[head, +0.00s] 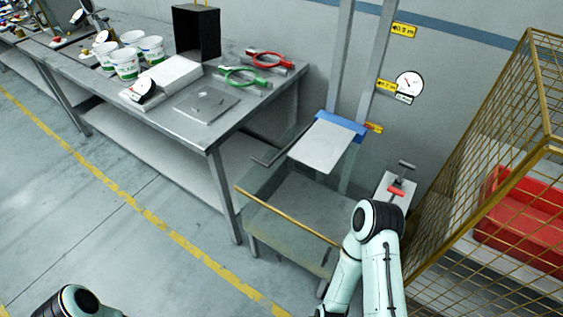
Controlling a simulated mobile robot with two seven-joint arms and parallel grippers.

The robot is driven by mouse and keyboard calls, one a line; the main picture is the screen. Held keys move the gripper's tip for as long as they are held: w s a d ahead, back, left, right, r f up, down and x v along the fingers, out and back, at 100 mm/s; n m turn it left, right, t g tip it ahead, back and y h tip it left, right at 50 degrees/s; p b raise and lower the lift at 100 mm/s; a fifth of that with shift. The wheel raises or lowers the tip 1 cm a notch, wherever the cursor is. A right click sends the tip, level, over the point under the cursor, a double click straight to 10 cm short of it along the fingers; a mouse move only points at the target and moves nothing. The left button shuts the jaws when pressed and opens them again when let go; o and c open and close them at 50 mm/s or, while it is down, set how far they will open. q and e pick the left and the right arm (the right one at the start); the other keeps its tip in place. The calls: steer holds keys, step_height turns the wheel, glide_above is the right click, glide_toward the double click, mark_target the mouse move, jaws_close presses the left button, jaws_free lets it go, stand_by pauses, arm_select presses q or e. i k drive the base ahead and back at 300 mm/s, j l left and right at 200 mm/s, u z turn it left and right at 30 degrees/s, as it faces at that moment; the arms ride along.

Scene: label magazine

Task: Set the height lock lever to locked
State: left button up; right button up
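A small grey panel (383,189) stands beside the lift posts, right of centre. It carries a red lever handle (396,191) and, just above it, a dark grey T-shaped handle (407,165). I cannot tell from this view which one is the height lock lever, or whether it is locked. A pale plate with a blue back edge (343,126) sits on the two upright posts (372,60). My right arm stands just below the panel, and its gripper is out of view. Only a bit of my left arm shows at the bottom left; its gripper is out of view.
A clear-walled bin with a yellow front rail (287,217) lies below the plate. A steel table (222,130) with white tubs (124,63) and red (268,58) and green (242,75) ring tools is at left. A yellow mesh cage (500,150) closes the right side. The left floor is free.

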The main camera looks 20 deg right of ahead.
mark_target(406, 164)
steer(key=z, duration=1.8)
steer(key=j+z, duration=0.1)
steer(key=z, duration=0.3)
steer(key=k+j+z, duration=0.1)
steer(key=z, duration=0.3)
